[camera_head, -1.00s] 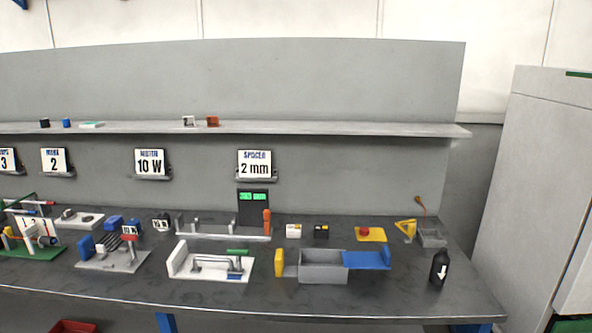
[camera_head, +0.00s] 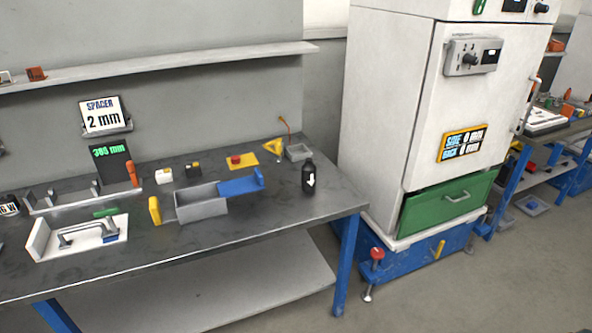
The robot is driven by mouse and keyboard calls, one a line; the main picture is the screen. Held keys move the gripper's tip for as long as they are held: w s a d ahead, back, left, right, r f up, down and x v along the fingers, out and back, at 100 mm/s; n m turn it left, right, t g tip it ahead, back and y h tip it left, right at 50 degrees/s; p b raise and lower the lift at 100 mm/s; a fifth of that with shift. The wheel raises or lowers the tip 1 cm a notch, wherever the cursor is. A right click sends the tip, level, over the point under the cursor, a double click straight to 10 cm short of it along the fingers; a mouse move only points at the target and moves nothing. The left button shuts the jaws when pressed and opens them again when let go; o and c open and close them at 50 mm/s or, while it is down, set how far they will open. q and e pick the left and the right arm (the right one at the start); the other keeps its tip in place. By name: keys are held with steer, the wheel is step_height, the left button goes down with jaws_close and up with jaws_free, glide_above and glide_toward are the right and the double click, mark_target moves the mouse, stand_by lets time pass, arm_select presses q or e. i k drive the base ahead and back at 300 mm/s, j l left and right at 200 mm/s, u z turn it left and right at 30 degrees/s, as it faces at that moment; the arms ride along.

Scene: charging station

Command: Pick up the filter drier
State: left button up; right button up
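A black bottle-shaped cylinder with a white arrow pointing down (camera_head: 308,177) stands upright at the right end of the workbench (camera_head: 262,212), near its front edge. It looks like the filter drier, but no label confirms this. Nothing touches it that I can see. Neither of my grippers is in view.
Left of the cylinder are a grey open box (camera_head: 202,204) and blue piece (camera_head: 240,185). A small grey tray (camera_head: 298,152) stands behind it. A tall white cabinet (camera_head: 392,110) with a green drawer (camera_head: 447,202) stands right of the bench. The floor in front is clear.

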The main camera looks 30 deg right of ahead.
mark_target(308, 169)
steer(key=z, duration=1.75)
steer(key=i+j, duration=0.25)
steer(key=i, duration=0.15)
steer(key=i+j, duration=0.3)
steer(key=i, duration=0.15)
